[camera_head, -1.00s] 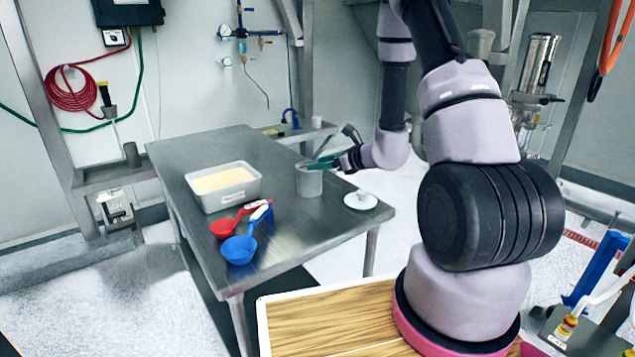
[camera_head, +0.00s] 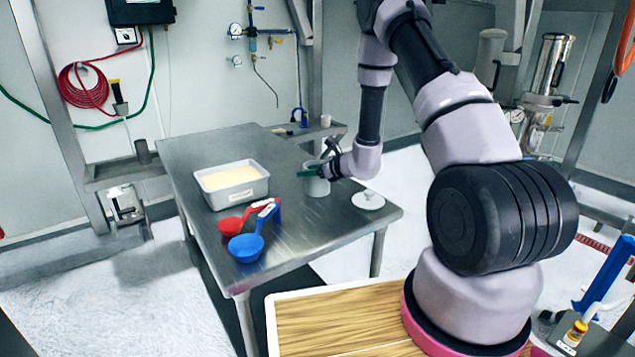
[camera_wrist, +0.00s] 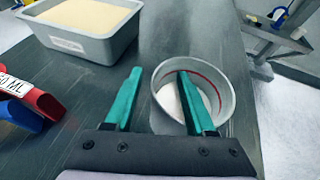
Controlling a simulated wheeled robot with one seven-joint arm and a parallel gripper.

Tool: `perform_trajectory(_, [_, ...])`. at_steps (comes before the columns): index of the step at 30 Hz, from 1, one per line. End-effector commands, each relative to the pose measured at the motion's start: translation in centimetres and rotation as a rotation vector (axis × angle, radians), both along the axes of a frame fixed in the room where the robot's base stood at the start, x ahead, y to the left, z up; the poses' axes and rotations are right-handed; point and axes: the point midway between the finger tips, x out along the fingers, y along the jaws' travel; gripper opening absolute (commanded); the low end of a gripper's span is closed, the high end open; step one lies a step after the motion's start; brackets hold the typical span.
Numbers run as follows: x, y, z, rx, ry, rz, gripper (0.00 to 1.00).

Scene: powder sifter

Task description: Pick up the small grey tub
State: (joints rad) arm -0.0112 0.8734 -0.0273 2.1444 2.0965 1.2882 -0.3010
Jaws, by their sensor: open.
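The small grey tub (camera_head: 317,184) stands upright on the metal table, towards its right side. In the wrist view the tub (camera_wrist: 228,112) is round and open, with a red line inside its wall and white powder at the bottom. My gripper (camera_wrist: 160,74) is open and empty. Its two green fingers lie either side of the tub's left wall in that view: one outside on the left, one over or inside the opening. I cannot tell how deep it reaches. In the head view my gripper (camera_head: 310,171) is at the tub's rim, partly hiding it.
A grey rectangular tray (camera_head: 236,196) of pale powder stands left of the tub. A red scoop (camera_head: 229,225) and a blue scoop (camera_head: 246,248) lie near the table's front edge. A white round lid (camera_head: 368,201) lies right of the tub. The metal table (camera_head: 300,235) has bare room in front.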

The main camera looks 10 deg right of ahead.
Motion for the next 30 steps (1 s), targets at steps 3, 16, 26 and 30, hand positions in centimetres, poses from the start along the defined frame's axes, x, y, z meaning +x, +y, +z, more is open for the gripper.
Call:
perform_trajectory(3, [0.18,0.13,-0.10,0.000,0.000,0.000,0.55])
perform_trajectory(16, [0.14,0.10,-0.08,0.000,0.000,0.000,0.00])
perform_trajectory(26, [0.12,0.10,-0.10,-0.001,0.001,0.000,0.00])
perform_trajectory(30, [0.12,0.09,-0.11,-0.001,0.001,0.000,0.00])
